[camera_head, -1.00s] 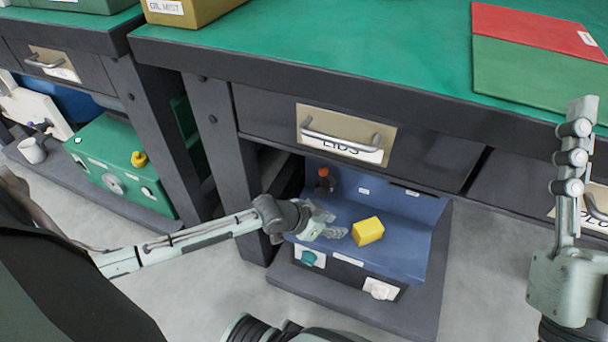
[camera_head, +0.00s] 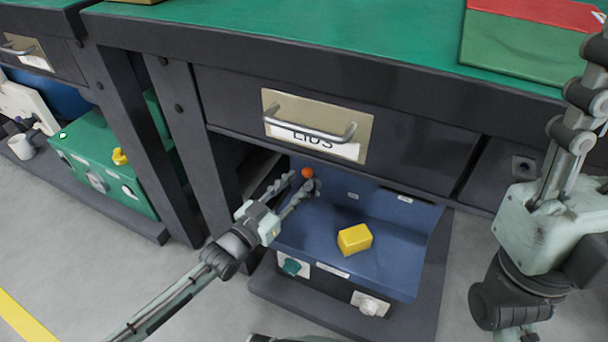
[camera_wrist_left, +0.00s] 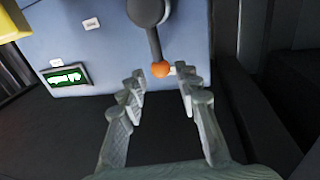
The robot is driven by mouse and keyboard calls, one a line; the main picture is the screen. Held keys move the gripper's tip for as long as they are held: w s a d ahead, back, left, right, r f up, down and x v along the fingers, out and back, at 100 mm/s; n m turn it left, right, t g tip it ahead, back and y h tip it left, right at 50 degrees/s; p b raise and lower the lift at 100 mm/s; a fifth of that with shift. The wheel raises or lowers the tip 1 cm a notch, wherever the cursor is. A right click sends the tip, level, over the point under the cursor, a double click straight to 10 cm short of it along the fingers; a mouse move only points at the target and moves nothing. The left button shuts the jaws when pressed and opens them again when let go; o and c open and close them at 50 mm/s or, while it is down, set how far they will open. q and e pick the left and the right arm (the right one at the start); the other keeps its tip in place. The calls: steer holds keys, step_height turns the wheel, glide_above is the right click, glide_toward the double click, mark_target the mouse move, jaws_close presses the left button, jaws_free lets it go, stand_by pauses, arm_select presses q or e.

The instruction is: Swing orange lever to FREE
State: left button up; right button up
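The orange lever's round knob (camera_head: 307,173) shows at the back left of the blue machine under the bench. In the left wrist view the orange knob (camera_wrist_left: 161,69) sits at the end of a dark arm that runs to a dark round pivot. My left gripper (camera_head: 298,184) is open, its fingertips close to the knob. In the wrist view the fingers of my left gripper (camera_wrist_left: 160,88) are spread, with the knob between and just beyond the tips. Contact cannot be told. My right gripper (camera_head: 580,100) is side-on at the right edge, partly cut off.
A yellow block (camera_head: 354,239) rests on the blue machine (camera_head: 385,262). A teal knob (camera_head: 291,267) and a white knob (camera_head: 369,304) are on its front. The drawer handle (camera_head: 310,130) and bench overhang the machine. A dark bench leg (camera_head: 183,150) stands to the left.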

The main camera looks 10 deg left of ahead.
mark_target(308, 171)
arm_select(q)
steer(key=b+x, duration=0.1)
steer(key=x, duration=0.4)
steer(key=shift+c, duration=0.2)
steer(key=shift+s, duration=0.1)
jaws_close()
